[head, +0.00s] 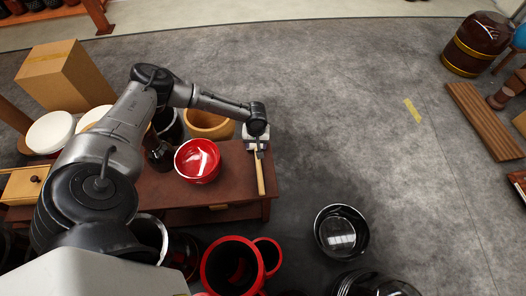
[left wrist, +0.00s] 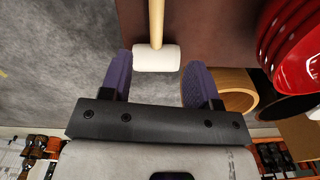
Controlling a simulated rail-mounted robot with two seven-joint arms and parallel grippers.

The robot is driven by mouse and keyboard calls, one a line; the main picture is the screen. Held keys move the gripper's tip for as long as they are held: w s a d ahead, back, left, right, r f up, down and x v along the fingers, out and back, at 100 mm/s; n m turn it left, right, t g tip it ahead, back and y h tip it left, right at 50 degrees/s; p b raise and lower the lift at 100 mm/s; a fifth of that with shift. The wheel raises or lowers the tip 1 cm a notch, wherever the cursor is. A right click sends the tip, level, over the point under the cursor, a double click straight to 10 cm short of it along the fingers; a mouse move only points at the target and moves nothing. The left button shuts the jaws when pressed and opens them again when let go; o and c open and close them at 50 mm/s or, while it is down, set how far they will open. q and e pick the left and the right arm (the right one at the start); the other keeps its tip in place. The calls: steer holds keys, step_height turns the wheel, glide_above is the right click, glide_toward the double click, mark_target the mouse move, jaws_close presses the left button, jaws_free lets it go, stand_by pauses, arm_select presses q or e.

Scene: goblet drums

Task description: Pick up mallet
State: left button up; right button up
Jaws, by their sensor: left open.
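The mallet has a light wooden handle (head: 260,177) and a white cylindrical head (left wrist: 157,58). It is at the right end of the dark red-brown table (head: 236,188), its handle pointing toward the near edge in the head view. My left gripper (left wrist: 157,82) is open, its purple-padded fingers on either side of the mallet head in the left wrist view, with nothing clamped. The head sits near the fingertips, with gaps to both fingers. In the head view my left wrist (head: 256,130) is over the mallet's far end and hides most of its head. My right gripper is not seen.
A red bowl (head: 197,160) stands on the table just left of the mallet. A tan drum (head: 208,123) stands behind the table. Red-rimmed drums (head: 232,268) and a black drum (head: 341,231) stand in front. The grey floor to the right is mostly clear.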

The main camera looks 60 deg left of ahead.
arm_select(q)
steer(key=n, duration=0.1)
steer(key=b, duration=0.4)
glide_above(259, 165)
steer(key=a, duration=0.3)
steer(key=shift+n, duration=0.4)
steer(key=f, duration=0.5)
steer(key=w+f, duration=0.1)
steer(key=f, duration=0.1)
steer(key=shift+d+f, duration=0.15)
steer(key=shift+f, duration=0.65)
step_height(259, 165, down, 4)
steer(key=b, duration=0.3)
steer(key=shift+r, duration=0.15)
steer(key=shift+f+b, duration=0.45)
steer(key=shift+f, duration=0.3)
jaws_close()
